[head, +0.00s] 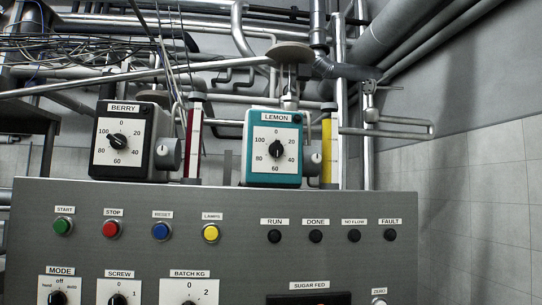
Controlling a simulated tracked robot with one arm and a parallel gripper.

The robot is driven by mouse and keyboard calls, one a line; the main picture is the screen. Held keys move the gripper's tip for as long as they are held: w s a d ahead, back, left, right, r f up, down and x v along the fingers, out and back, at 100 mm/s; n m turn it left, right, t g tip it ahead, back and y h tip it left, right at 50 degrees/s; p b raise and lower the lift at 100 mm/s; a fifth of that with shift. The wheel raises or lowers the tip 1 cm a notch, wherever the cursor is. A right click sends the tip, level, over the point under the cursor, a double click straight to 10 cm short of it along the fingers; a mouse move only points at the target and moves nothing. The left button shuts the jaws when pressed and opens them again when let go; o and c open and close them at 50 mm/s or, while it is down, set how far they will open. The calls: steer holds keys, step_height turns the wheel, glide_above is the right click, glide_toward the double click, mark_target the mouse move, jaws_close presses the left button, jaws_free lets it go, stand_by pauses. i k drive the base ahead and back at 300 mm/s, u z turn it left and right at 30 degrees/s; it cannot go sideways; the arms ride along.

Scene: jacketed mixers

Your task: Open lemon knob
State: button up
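A grey round knob (314,164) sits on the box's right side, seen nearly edge-on. A gauge tube with yellow (326,142) stands just right of it. My gripper is not in view.
A dark box labelled BERRY (99,170) with a similar dial and grey side knob (168,154) stands to the left. The grey panel (240,250) with buttons, lamps and dials fills the front. Pipes (410,30) run behind. Right of the boxes is open space before a tiled wall.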

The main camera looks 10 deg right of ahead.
mark_target(316, 158)
steer(key=k, duration=1.3)
steer(key=z, duration=0.6)
steer(key=i, duration=2.35)
steer(key=u, duration=0.6)
